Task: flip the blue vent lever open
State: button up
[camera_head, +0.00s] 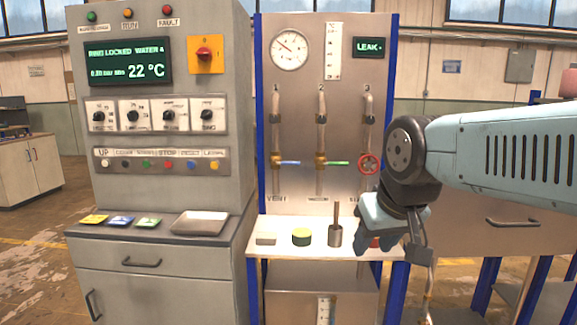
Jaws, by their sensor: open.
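The blue vent lever (290,162) is on the left of three pipes on the upright metal panel (300,60). It sticks out sideways to the right from a brass valve body (276,161). A green lever (338,163) is on the middle pipe and a red round handwheel (368,163) on the right pipe. My gripper (377,240) hangs low at the right end of the small shelf, right of and below the blue lever and clear of it. Its jaws are open, though the fingertips are partly hidden. A red object shows beside them, mostly covered.
The shelf (270,224) holds a grey block (266,239), a green round piece (301,237) and a metal cup with a rod (335,234). A control cabinet (165,60) stands left of the panel. The space before the left pipe looks clear.

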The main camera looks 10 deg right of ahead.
aim_at(291, 163)
jog(key=z, duration=0.05)
jog(key=i, duration=0.85)
jog(key=u, duration=0.05)
